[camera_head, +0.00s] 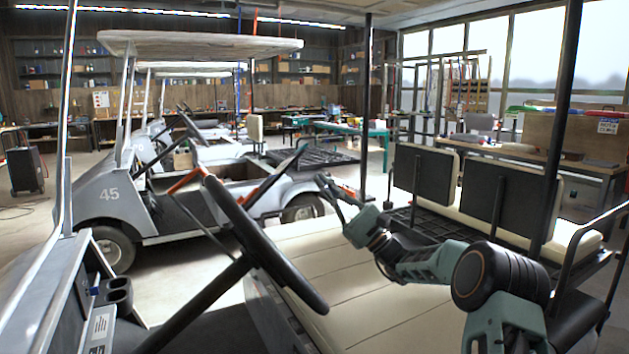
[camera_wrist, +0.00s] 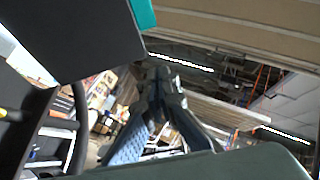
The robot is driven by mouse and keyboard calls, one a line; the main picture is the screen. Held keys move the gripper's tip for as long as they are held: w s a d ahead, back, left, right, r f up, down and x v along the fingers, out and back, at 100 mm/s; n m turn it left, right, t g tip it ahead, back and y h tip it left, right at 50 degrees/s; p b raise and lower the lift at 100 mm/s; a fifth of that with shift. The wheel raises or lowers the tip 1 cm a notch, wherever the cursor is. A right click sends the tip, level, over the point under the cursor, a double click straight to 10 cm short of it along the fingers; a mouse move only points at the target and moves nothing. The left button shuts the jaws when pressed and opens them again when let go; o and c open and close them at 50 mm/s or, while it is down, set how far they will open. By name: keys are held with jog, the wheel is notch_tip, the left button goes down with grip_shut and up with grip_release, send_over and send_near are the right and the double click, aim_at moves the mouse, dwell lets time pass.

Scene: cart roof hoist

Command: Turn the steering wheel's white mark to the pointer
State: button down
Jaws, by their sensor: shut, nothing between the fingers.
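The black steering wheel (camera_head: 262,245) is in the lower middle of the head view, seen nearly edge-on, on a dark column running down to the left. I cannot make out a white mark on its rim. An orange-red piece (camera_head: 187,180) shows just left of the rim's top; I cannot tell whether it is the pointer. My gripper (camera_head: 322,180) is shut and empty, to the right of the wheel's upper part and apart from it in the picture. In the wrist view, my gripper's fingers (camera_wrist: 161,76) come together with nothing between them.
The cream bench seat (camera_head: 350,285) lies under my arm, with black backrests (camera_head: 498,187) behind it. Roof posts (camera_head: 560,120) stand at the right and left. Another cart (camera_head: 105,195) marked 45 stands beyond the wheel. A cup holder (camera_head: 116,292) is at lower left.

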jog(key=a+r, duration=0.4)
jog(key=r, duration=0.2)
jog(key=shift+s+a+r+b, duration=0.2)
jog(key=shift+a+b, duration=0.15)
jog(key=shift+g+y, duration=0.3)
jog(key=shift+g, duration=0.1)
jog(key=s+n+g+y, duration=0.1)
jog(key=s+r+n+g+y+b, duration=0.1)
jog(key=n+g, duration=0.1)
jog(key=s+n+g+y, duration=0.1)
jog(key=n, duration=0.1)
jog(key=shift+r+g+y, duration=0.25)
jog(key=shift+g+y, duration=0.15)
